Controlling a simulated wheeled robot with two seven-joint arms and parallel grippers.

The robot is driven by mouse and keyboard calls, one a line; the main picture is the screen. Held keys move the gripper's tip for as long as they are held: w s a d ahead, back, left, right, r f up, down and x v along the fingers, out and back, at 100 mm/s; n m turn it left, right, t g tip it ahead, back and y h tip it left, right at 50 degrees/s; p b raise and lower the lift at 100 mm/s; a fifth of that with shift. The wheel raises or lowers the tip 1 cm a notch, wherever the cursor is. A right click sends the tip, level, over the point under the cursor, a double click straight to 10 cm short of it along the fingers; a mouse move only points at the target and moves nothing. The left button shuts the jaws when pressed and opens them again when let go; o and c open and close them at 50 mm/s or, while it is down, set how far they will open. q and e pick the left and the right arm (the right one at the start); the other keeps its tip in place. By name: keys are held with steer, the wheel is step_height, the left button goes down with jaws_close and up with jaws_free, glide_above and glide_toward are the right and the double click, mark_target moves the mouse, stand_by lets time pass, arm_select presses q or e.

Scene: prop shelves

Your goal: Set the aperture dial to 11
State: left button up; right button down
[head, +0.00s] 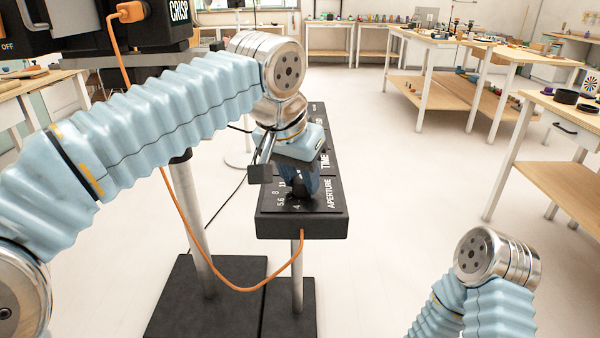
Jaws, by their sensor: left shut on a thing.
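A black control panel (305,222) on a stand carries the white labels "APERTURE" and "TIME". The aperture dial (299,190) is a dark knob near the panel's front end, mostly covered by my gripper. Scale marks 4, 5.6, 8 and 11 show to its left. The dial's pointer is hidden, so its setting cannot be read. My left gripper (298,185) reaches down from above and is shut on the aperture dial. My right arm shows at the lower right, but its gripper is out of view.
An orange cable (225,284) loops from the panel's underside up to a black device (150,30) at the upper left. Dark base plates (200,300) stand on the floor. Wooden tables with props (440,40) stand right and behind. The floor right of the panel is clear.

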arm_select(q)
steer(key=n+y+p, duration=0.1)
steer(key=n, duration=0.2)
steer(key=shift+d+r+n+p, duration=0.1)
steer(key=shift+r+n+p, duration=0.05)
steer(key=shift+n+p, duration=0.2)
steer(key=shift+n+t+y+p, duration=0.35)
steer(key=shift+n+y, duration=0.35)
steer(key=shift+n, duration=0.75)
steer(key=o, duration=1)
steer(key=shift+o, duration=0.2)
steer(key=v, duration=1.3)
steer(key=shift+d+r, duration=0.2)
steer(key=shift+r, duration=0.1)
steer(key=shift+s, duration=0.1)
